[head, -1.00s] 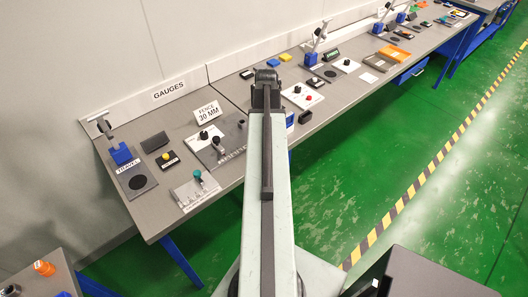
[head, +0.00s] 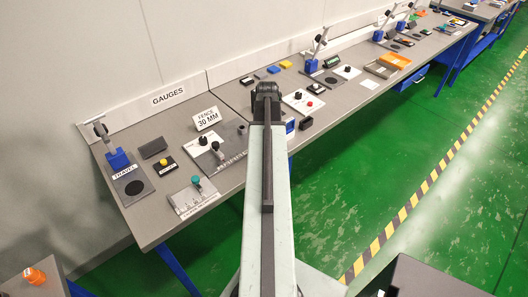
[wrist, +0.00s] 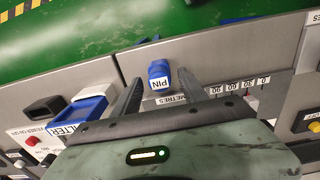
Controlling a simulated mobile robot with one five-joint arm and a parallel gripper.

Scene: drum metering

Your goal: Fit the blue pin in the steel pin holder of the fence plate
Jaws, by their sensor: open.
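The blue pin (wrist: 158,70), with a white label reading PIN, is on the grey bench near its front edge in the wrist view. My gripper (wrist: 160,78) is open, its two dark fingers reaching towards the pin, one to each side of it in the picture. I cannot tell how far above the bench the fingertips are. The dark grey fence plate (head: 234,143) is left of my arm in the head view; its scale strip (wrist: 238,88) shows in the wrist view. A small steel cylinder (head: 241,129) on it may be the pin holder. My arm hides the pin in the head view.
A blue tray labelled FILTER (wrist: 88,106) and a black block (wrist: 45,107) are left of the pin in the wrist view. A FENCE 30 MM sign (head: 207,118) stands behind the fence plate. A white plate with a black knob (head: 203,140) is beside it.

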